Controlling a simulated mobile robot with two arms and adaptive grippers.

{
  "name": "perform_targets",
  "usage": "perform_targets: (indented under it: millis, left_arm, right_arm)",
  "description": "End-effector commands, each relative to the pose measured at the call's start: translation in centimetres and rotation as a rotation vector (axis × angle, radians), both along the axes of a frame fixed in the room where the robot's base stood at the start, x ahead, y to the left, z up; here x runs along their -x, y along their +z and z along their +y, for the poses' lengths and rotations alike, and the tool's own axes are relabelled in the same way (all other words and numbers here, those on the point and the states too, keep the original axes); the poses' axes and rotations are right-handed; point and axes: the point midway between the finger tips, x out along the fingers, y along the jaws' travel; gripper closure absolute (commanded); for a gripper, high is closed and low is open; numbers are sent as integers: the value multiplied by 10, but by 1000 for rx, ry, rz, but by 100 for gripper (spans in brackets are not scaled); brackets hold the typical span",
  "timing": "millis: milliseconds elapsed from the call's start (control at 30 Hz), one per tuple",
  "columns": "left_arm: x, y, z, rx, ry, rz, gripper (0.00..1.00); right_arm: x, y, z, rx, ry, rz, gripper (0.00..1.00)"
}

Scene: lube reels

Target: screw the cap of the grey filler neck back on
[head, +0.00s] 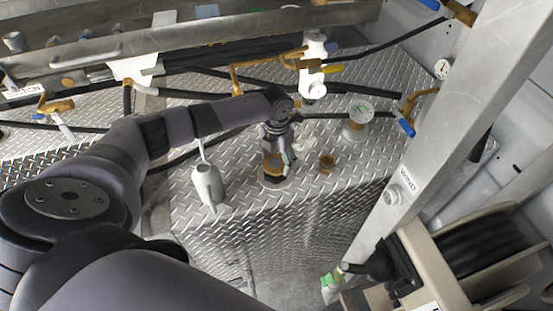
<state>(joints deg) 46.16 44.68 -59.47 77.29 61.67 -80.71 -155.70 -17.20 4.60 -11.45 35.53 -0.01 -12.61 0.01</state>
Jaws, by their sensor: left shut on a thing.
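My left gripper (277,154) reaches down over the tread-plate tank top and is shut on a round brown cap (272,165). The cap is at the grey filler neck (272,182), whose dark grey rim shows just below it. The gripper hides part of the cap, and I cannot tell whether the cap is seated on the neck or just above it. My right gripper is not in view.
A smaller brown fitting (326,162) stands right of the neck, and a white spouted can (208,184) stands left. The tank's front edge is close, with a slanted metal post (450,130) and hose reel (485,245) at right.

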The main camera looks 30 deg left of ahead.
Motion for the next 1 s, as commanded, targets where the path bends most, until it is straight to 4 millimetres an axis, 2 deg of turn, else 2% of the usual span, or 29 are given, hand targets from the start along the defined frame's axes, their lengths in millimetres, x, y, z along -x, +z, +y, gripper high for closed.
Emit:
perform_targets:
  millis: [33, 67, 300, 400, 633, 800, 1000]
  left_arm:
    - [0, 0, 0, 1, 0, 0, 66]
    - [0, 0, 0, 1, 1, 0, 34]
    - [0, 0, 0, 1, 2, 0, 18]
    - [0, 0, 0, 0, 3, 0, 12]
    - [0, 0, 0, 0, 3, 0, 12]
    - [0, 0, 0, 0, 3, 1, 1]
    - [0, 0, 0, 0, 3, 1, 0]
  right_arm:
    - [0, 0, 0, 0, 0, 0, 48]
    - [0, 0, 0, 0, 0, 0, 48]
    - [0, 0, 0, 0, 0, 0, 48]
    - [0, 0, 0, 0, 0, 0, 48]
    - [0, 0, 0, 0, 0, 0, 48]
    - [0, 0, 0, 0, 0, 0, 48]
    - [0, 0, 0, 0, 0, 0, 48]
